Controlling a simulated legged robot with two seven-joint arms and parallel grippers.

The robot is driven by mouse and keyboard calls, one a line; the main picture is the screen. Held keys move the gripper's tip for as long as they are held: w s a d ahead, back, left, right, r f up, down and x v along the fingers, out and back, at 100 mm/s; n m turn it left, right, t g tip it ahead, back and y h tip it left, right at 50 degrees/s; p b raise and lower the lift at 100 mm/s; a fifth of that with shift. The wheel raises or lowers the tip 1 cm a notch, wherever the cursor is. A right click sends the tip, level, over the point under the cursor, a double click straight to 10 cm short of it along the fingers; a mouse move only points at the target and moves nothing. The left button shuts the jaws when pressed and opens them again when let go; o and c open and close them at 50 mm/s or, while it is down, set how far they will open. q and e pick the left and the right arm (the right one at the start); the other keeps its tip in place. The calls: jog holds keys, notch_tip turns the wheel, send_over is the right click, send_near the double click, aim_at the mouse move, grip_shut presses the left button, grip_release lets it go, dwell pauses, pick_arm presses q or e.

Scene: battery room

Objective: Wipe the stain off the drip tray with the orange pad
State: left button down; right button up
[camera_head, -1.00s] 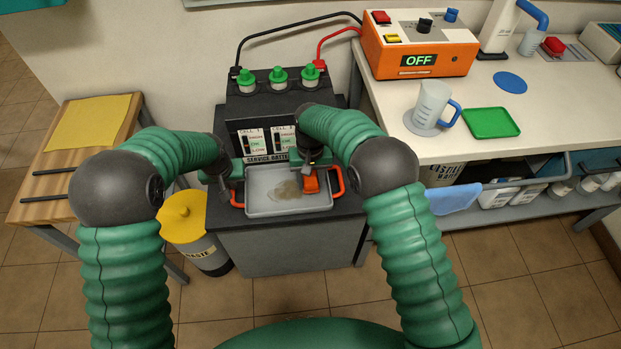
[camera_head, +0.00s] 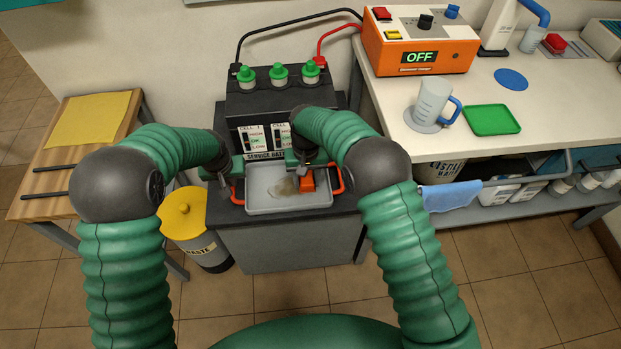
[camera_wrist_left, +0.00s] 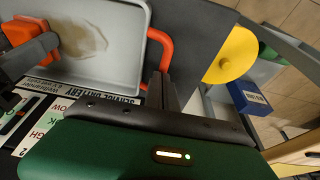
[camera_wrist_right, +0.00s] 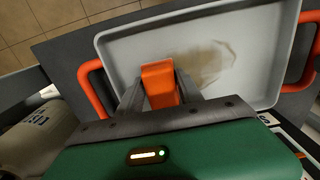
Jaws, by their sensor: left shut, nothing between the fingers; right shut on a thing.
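The grey drip tray (camera_head: 262,209) with orange handles sits on the dark stand before the battery. A brown stain (camera_head: 285,187) marks its floor, also plain in the right wrist view (camera_wrist_right: 210,62). My right gripper (camera_head: 304,175) is shut on the orange pad (camera_head: 308,184), which is over the tray floor at the stain's right edge; the right wrist view shows the pad (camera_wrist_right: 158,78) between the fingers. Whether it presses on the floor is unclear. My left gripper (camera_head: 230,190) is shut and empty at the left orange handle (camera_wrist_left: 162,48); I cannot tell if it touches.
The service battery (camera_head: 275,103) with green caps stands behind the tray. A yellow-lidded waste bin (camera_head: 190,220) is at the left of the stand. The white bench (camera_head: 540,125) at right holds an orange charger (camera_head: 418,45) reading OFF, a jug (camera_head: 432,103) and a green tray (camera_head: 492,120).

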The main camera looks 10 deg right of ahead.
aim_at(262, 193)
jog(key=shift+s+a+f, duration=0.1)
jog(key=shift+a+f, duration=0.05)
jog(key=shift+a, duration=6.25)
jog(key=shift+a+r, duration=0.25)
jog(key=shift+d+r, duration=0.2)
jog(key=shift+d, duration=1.5)
jog(key=shift+d+f, duration=0.2)
jog(key=shift+d, duration=2.45)
jog(key=shift+d+f, duration=0.2)
jog(key=shift+d, duration=2.7)
jog(key=shift+s, duration=0.3)
jog(key=shift+a+r, duration=0.1)
jog(key=shift+a, duration=1.65)
jog(key=shift+a+f, duration=0.2)
jog(key=shift+a, duration=2)
jog(key=shift+a+r, duration=0.15)
jog(key=shift+a, duration=2.75)
jog(key=shift+a+r, duration=0.2)
jog(key=shift+a, duration=0.2)
jog(key=shift+d+r, duration=0.2)
jog(key=shift+d, duration=1.05)
jog(key=shift+d+f, duration=0.15)
jog(key=shift+d, duration=1.85)
jog(key=shift+d+f, duration=0.15)
jog(key=shift+d, duration=1.9)
jog(key=shift+d+f, duration=0.15)
jog(key=shift+d, duration=1.85)
